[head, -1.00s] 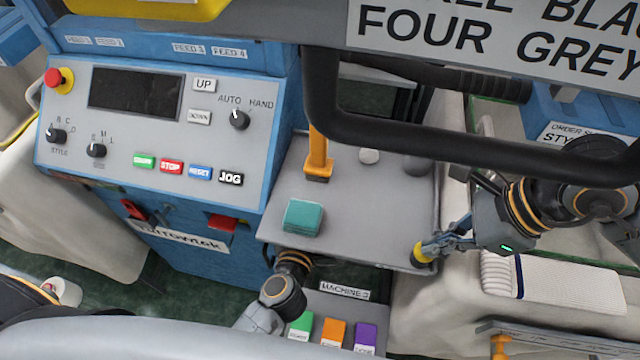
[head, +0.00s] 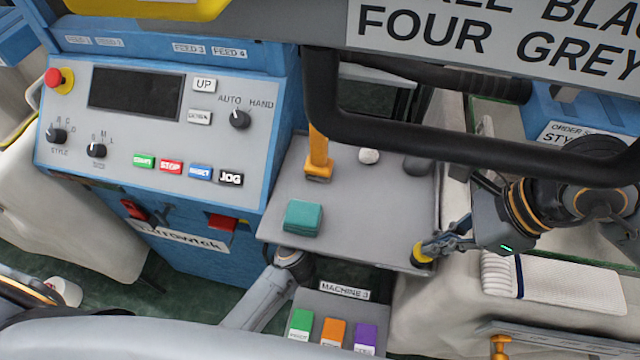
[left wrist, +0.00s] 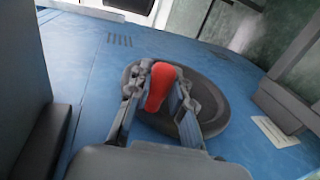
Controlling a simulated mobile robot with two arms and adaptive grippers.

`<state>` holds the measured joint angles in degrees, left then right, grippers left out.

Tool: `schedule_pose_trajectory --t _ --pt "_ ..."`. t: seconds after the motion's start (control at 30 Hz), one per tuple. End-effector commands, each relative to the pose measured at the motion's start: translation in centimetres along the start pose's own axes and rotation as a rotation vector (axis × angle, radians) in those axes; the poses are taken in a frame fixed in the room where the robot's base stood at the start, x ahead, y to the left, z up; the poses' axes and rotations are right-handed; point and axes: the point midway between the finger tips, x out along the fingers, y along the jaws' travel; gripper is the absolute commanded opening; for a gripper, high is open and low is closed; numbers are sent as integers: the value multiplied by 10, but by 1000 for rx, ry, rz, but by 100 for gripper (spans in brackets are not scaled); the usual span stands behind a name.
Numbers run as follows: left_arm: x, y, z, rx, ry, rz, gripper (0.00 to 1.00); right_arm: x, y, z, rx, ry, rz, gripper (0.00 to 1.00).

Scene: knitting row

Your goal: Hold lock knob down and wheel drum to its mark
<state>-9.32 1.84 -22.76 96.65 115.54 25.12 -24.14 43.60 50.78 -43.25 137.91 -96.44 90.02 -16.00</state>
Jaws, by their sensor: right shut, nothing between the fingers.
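In the left wrist view, a dark round handwheel (left wrist: 210,112) sits on a blue panel with a red handle (left wrist: 159,88) standing on it. My left gripper (left wrist: 162,80) has a finger on each side of the red handle and appears closed around it. In the head view, a small yellow-and-black knob (head: 422,260) is at the right front corner of a grey plate (head: 350,215). My right gripper (head: 428,247) is shut and empty, its tips at the top of this knob; exact contact is hard to tell. The left gripper and handwheel are hidden in the head view.
A blue control console (head: 150,130) with buttons stands at left. The plate carries an orange post (head: 318,152), a teal block (head: 303,218) and a white knob (head: 369,156). A thick black bar (head: 450,145) crosses above it. A white knitted piece (head: 570,285) lies at right.

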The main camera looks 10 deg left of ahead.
Motion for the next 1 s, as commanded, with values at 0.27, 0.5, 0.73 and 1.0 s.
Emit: schedule_pose_trajectory --t 0.27,0.5,0.73,1.0 --pt "0 -1 0 0 0 0 0 3 2 -2 3 7 10 0" --pt "-2 -4 0 0 0 -1 0 3 2 -3 3 7 9 0" --pt "-7 -15 0 0 1 -2 0 3 2 -3 3 8 8 0" --pt "-14 -35 0 0 1 -4 0 3 1 -3 4 9 6 0"
